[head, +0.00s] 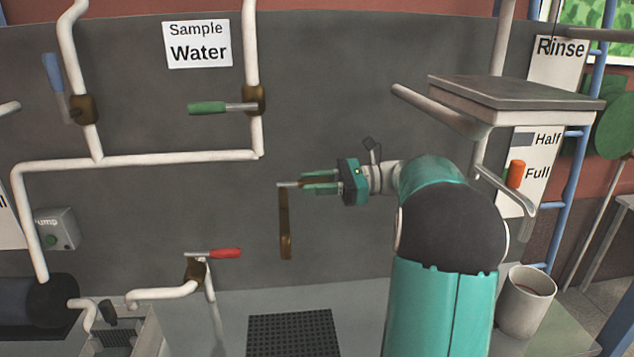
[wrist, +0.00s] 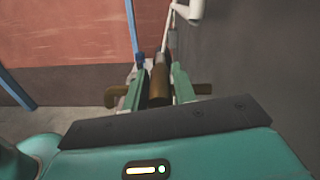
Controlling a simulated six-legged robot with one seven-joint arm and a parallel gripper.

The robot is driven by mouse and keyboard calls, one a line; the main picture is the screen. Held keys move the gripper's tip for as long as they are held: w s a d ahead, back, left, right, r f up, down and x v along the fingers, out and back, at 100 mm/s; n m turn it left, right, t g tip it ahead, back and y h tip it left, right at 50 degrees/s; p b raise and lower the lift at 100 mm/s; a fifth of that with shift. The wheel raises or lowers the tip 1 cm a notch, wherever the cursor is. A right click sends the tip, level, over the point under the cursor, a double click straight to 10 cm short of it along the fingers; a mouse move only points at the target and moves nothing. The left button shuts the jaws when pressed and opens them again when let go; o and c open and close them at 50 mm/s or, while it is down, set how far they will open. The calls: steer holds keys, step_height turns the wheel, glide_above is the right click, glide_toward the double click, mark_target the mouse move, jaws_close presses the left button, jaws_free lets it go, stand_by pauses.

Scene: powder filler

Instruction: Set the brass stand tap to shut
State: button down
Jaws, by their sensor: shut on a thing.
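A tap with a brass-brown body (head: 196,272) and a red handle (head: 226,253) is at the lower left in the head view, on a white pipe. I take it to be the brass stand tap. Its handle lies about level, red end to the right. My gripper (head: 312,183) is in mid-view, up and right of this tap and apart from it. It is shut on a brass-coloured tool (head: 285,225) whose long part hangs down at the left. In the wrist view, the tool's round shaft (wrist: 160,85) lies between the fingers (wrist: 158,82). The tap is not seen there.
Blue-handled (head: 53,72) and green-handled (head: 207,108) taps are on the wall pipes. A black grate (head: 291,333) lies on the bench below. A grey shelf (head: 515,95), an orange knob (head: 516,174) and a white cup (head: 526,303) are at the right.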

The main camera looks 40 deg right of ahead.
stand_by(0.4)
steer(key=c, duration=1.1)
jaws_free()
steer(key=shift+d, duration=0.1)
steer(key=v, duration=1.1)
steer(key=shift+s+d, duration=0.2)
steer(key=shift+d, duration=0.15)
